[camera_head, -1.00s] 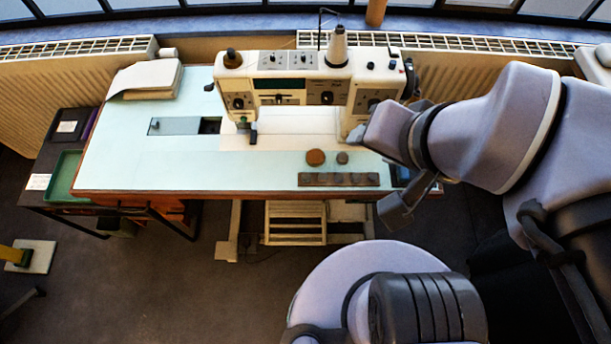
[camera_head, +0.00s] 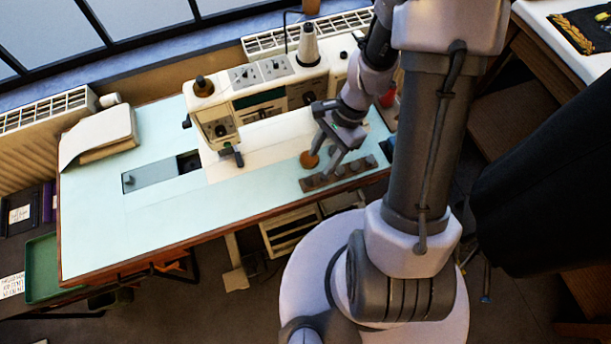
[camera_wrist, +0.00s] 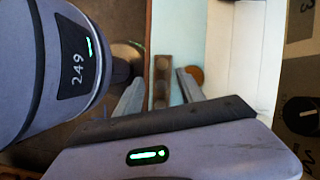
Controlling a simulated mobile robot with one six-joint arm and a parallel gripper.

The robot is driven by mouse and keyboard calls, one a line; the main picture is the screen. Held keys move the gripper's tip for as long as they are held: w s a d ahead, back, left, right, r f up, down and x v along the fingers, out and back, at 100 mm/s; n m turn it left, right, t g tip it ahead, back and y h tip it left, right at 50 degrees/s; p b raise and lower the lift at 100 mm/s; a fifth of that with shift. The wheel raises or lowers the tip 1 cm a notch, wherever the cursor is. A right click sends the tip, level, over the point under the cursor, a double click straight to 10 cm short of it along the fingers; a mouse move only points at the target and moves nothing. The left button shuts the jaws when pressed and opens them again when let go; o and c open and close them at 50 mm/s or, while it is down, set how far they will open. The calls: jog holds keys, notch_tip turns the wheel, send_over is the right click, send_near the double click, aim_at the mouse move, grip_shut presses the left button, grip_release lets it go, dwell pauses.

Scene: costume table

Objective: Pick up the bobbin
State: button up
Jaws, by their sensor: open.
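My gripper (camera_head: 324,160) is open and hangs over the front right of the sewing table. In the wrist view, its fingers (camera_wrist: 160,76) stand apart, one on each side of a dark strip (camera_wrist: 161,92) with several round hollows. The strip also lies near the table's front edge in the head view (camera_head: 340,173). A brown round disc (camera_head: 309,160) lies just left of the gripper; it shows beyond the right finger in the wrist view (camera_wrist: 196,74). The small grey disc seen earlier, possibly the bobbin, is not distinguishable now; my gripper covers that area.
The sewing machine (camera_head: 232,107) stands behind my gripper, with a thread cone (camera_head: 308,48) on top. A cloth stack (camera_head: 98,137) lies at the far left. The table's pale left part (camera_head: 95,225) is clear. A green tray (camera_head: 42,266) sits lower left.

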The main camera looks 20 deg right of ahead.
aim_at(307, 183)
jog(key=b+x, duration=0.1)
jog(key=x, duration=0.2)
jog(key=shift+a+f, duration=0.1)
jog(key=shift+f, duration=0.05)
jog(key=b+x, duration=0.2)
jog(key=x, duration=0.1)
jog(key=b+x, duration=0.1)
jog(key=x, duration=0.1)
jog(key=shift+w+f, duration=0.2)
jog(key=shift+w, duration=0.05)
jog(key=shift+r, duration=0.1)
grip_shut()
